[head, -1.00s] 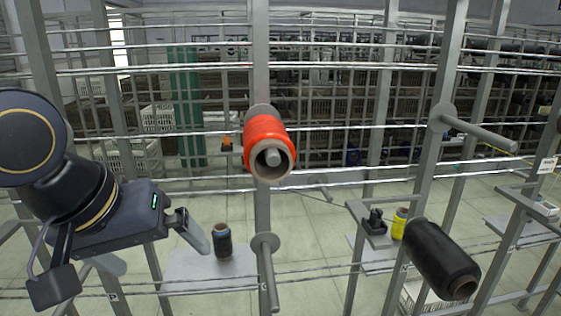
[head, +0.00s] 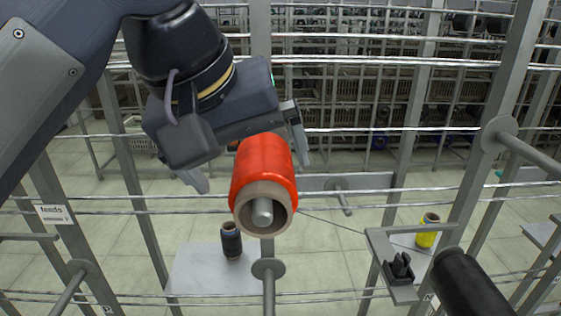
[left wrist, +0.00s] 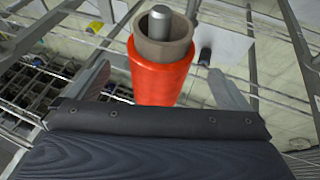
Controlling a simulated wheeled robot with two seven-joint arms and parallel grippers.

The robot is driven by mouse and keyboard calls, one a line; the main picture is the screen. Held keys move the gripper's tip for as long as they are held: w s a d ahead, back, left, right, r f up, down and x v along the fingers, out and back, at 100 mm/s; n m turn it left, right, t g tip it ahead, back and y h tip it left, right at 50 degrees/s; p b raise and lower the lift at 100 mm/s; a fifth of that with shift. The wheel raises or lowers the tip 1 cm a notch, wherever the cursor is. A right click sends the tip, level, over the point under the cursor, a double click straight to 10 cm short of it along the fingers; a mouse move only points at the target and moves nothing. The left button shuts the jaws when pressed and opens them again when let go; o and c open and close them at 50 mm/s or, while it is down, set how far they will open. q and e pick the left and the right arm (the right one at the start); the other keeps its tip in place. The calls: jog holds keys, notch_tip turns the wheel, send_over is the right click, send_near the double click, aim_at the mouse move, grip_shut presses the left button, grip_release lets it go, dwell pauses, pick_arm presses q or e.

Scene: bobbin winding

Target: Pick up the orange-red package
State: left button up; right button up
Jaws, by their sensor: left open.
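The orange-red package (head: 264,172) is a wound bobbin on a brown tube, seated on a grey peg of the rack, its open end facing me. In the left wrist view the package (left wrist: 160,75) shows between the two fingers, with the peg through its tube. My left gripper (head: 250,160) is open at the package, one finger to its left and the other at its upper right. In the left wrist view the left gripper (left wrist: 165,88) has a finger on each side of the package. I cannot tell whether either finger touches it. The right gripper is not in view.
A black package (head: 468,283) sits on a peg at lower right. A dark bobbin (head: 231,241) stands on a grey plate (head: 190,280), and a yellow bobbin (head: 427,230) stands on another shelf. Rack posts, thin rails and an empty peg (head: 268,285) surround the package.

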pick_arm(q)
jog(key=shift+w+d+f, duration=0.1)
jog(key=shift+w+f, duration=0.15)
jog(key=shift+f, duration=0.7)
jog(key=x, duration=0.5)
jog(key=shift+w+d, duration=0.1)
jog(key=shift+d, duration=0.05)
jog(key=c, duration=1)
jog(key=shift+c, duration=0.6)
jog(key=shift+r, duration=0.15)
